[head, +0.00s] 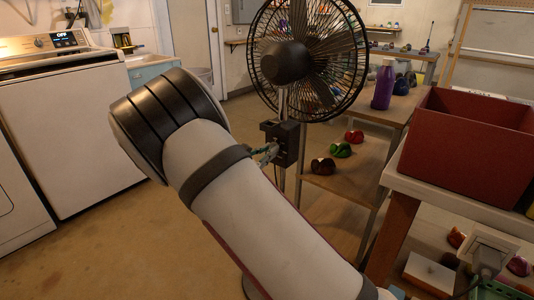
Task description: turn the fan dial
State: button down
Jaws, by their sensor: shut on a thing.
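A black stand fan (308,60) with a round wire cage is at the top middle of the head view, on a thin pole. Its black control box (288,142) sits on the pole below the cage. My gripper (269,152) shows only in part past my white arm, at the left face of the box. Its fingertips are shut at the fan dial, which is too small and covered to make out.
A wooden shelf table (345,178) with red and green items stands right of the fan. A red bin (468,145) stands on a white table at right. White washers (65,120) are at left. The floor between is clear.

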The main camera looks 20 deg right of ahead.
jog(key=m+b, duration=0.2)
jog(key=m, duration=0.3)
jog(key=shift+f+m+b, duration=0.15)
jog(key=shift+m+b, duration=0.2)
jog(key=shift+m, duration=0.05)
dwell(0.4)
jog(key=c, duration=1.6)
grip_release()
jog(key=shift+s, duration=0.1)
jog(key=v, duration=1.2)
